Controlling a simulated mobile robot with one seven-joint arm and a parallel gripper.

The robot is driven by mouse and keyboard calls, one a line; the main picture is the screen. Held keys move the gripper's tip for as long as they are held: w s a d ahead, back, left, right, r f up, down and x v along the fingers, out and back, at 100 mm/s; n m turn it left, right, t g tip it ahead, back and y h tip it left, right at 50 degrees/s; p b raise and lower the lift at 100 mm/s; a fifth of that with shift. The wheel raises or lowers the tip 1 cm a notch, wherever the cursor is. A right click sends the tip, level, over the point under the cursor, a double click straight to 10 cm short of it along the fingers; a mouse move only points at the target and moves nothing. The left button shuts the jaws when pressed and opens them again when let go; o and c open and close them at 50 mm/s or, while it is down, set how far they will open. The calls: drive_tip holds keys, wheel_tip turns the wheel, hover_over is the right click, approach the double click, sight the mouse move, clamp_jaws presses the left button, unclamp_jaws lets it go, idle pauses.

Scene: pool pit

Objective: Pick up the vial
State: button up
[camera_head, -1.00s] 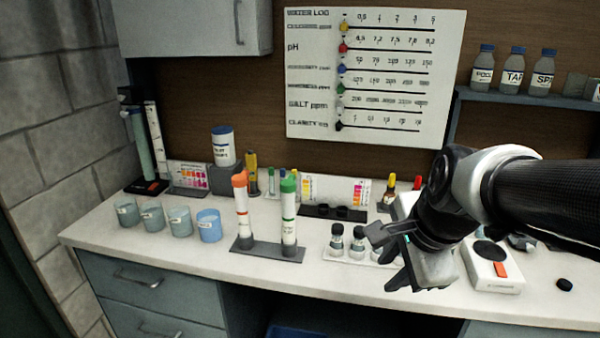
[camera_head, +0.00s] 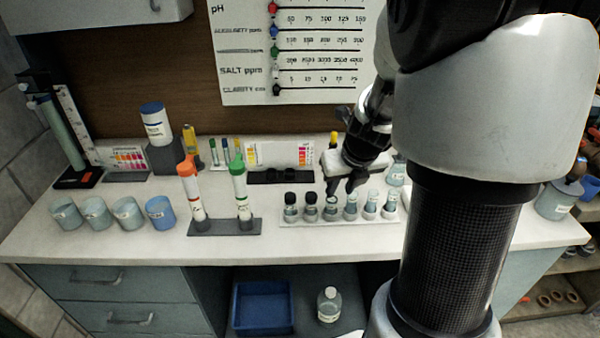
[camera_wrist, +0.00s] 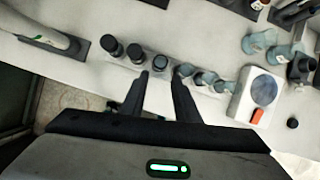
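Several small vials stand upright in a pale low rack (camera_head: 300,223) on the counter. The three at the left have black caps, such as the leftmost vial (camera_head: 290,208); those to the right look pale on top. The third capped vial (camera_head: 331,207) also shows in the wrist view (camera_wrist: 160,64), just beyond and between my fingertips. My gripper (camera_head: 345,188) is over the middle of the row. In the wrist view my gripper (camera_wrist: 160,80) has its two fingers apart with nothing held. Which vial is meant cannot be told.
A stand with orange-capped and green-capped tubes (camera_head: 240,190) is left of the rack, with blue cups (camera_head: 160,212) farther left. A black holder (camera_head: 280,176) lies behind. In the wrist view, a white device (camera_wrist: 257,95) sits right of the vials. The counter front is clear.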

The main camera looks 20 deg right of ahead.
sight(333, 199)
drive_tip(key=b+x, duration=0.2)
drive_tip(key=x, duration=0.7)
drive_tip(key=shift+w+f+b, duration=0.25)
drive_tip(key=shift+b, duration=0.05)
drive_tip(key=c, duration=0.7)
